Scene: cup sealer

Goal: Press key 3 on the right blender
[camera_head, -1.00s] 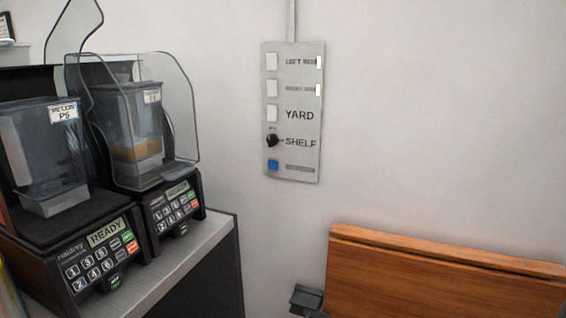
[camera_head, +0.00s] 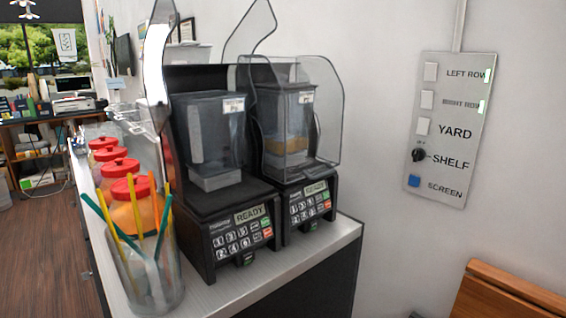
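Two black blenders stand side by side on the counter. The right blender (camera_head: 290,150) has a clear hood around a jug with a tan-orange layer in it. Its keypad (camera_head: 311,206) faces me below the jug, with a lit display and small number keys, too small to read surely. The left blender (camera_head: 212,150) holds a clear jug with a label, and its display (camera_head: 250,213) reads READY. Neither of my grippers is in view.
A clear container of coloured straws (camera_head: 150,275) and several red-lidded jars (camera_head: 130,188) stand left of the blenders. The counter (camera_head: 320,250) ends to their right. A wall switch panel (camera_head: 450,130) and a wooden board (camera_head: 505,295) are at right.

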